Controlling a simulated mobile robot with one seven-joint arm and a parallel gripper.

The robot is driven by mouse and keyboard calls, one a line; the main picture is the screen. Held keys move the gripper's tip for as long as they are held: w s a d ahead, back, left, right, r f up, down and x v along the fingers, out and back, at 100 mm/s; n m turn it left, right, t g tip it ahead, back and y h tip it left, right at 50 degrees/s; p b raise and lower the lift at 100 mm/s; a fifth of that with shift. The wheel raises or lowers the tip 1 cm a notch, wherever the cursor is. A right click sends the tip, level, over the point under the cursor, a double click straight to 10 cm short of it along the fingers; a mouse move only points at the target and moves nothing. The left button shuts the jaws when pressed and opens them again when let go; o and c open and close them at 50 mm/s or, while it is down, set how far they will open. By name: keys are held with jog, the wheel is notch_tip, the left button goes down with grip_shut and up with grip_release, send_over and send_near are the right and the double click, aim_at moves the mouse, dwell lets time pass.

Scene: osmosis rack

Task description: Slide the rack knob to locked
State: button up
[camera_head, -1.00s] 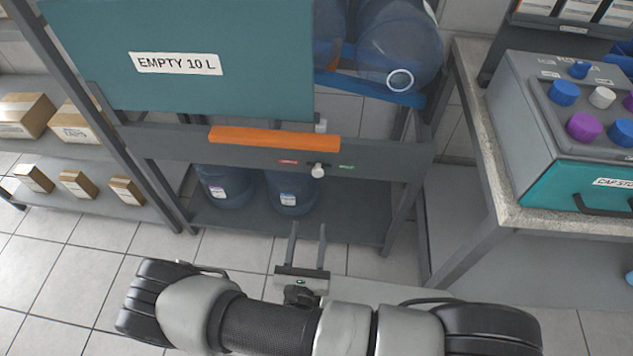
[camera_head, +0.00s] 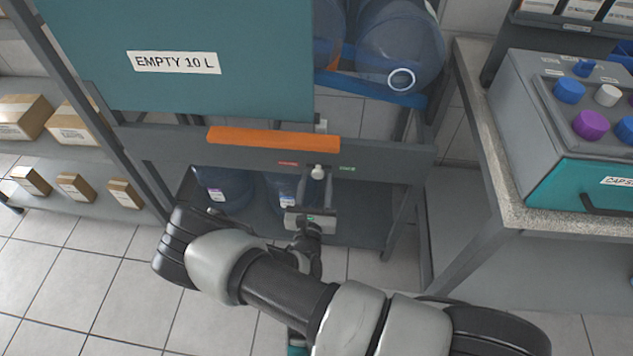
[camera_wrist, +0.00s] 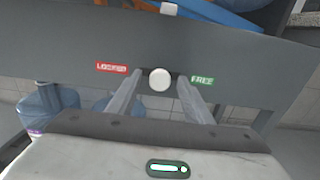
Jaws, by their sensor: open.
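The white rack knob (camera_head: 318,172) sits on the grey rail of the rack, between a red label on its left and a green label on its right. In the wrist view the knob (camera_wrist: 159,79) is between the red LOCKED label (camera_wrist: 112,68) and the green FREE label (camera_wrist: 202,81), a little nearer FREE. My gripper (camera_wrist: 161,92) is open, with one finger on each side of the knob in that view. Whether either finger touches the knob cannot be told. In the head view my gripper (camera_head: 315,187) is just below the knob.
An orange bar (camera_head: 273,138) lies along the rail above the knob. A teal panel (camera_head: 185,50) marked EMPTY 10 L hangs above. Blue bottles (camera_head: 222,190) stand on the shelf below. A counter (camera_head: 478,165) with a teal-fronted box stands to the right.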

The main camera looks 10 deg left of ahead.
jog(key=shift+w, duration=0.25)
grip_shut()
jog(key=shift+s+a, duration=0.15)
jog(key=shift+a, duration=1.35)
grip_release()
jog(key=s+d+p, duration=0.1)
jog(key=s+p, duration=0.1)
jog(key=s, duration=1.5)
jog(key=shift+s, duration=0.2)
